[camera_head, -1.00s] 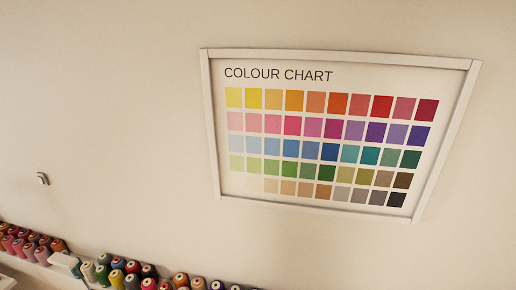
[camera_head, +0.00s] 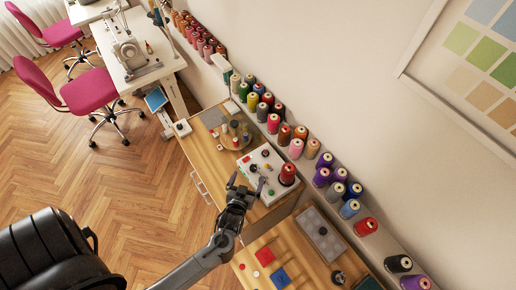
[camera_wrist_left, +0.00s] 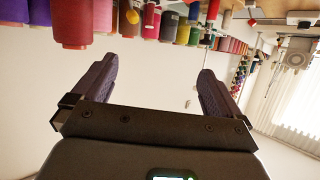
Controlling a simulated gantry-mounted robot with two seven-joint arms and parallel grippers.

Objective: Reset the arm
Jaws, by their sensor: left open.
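My left arm comes in from the lower left in the head view. My left gripper (camera_head: 246,182) is black, open and empty, and appears over the front edge of the wooden workbench (camera_head: 205,155), beside a light board with small items. In the left wrist view the two dark fingers of the left gripper (camera_wrist_left: 160,78) stand wide apart with nothing between them. My right gripper is in neither view.
Thread spools (camera_head: 297,143) line a ledge along the wall. A light board (camera_head: 262,168) and a grey box (camera_head: 320,234) lie on the benches. Sewing machines (camera_head: 130,52) and pink chairs (camera_head: 88,92) are at upper left. The wooden floor (camera_head: 130,190) is largely clear.

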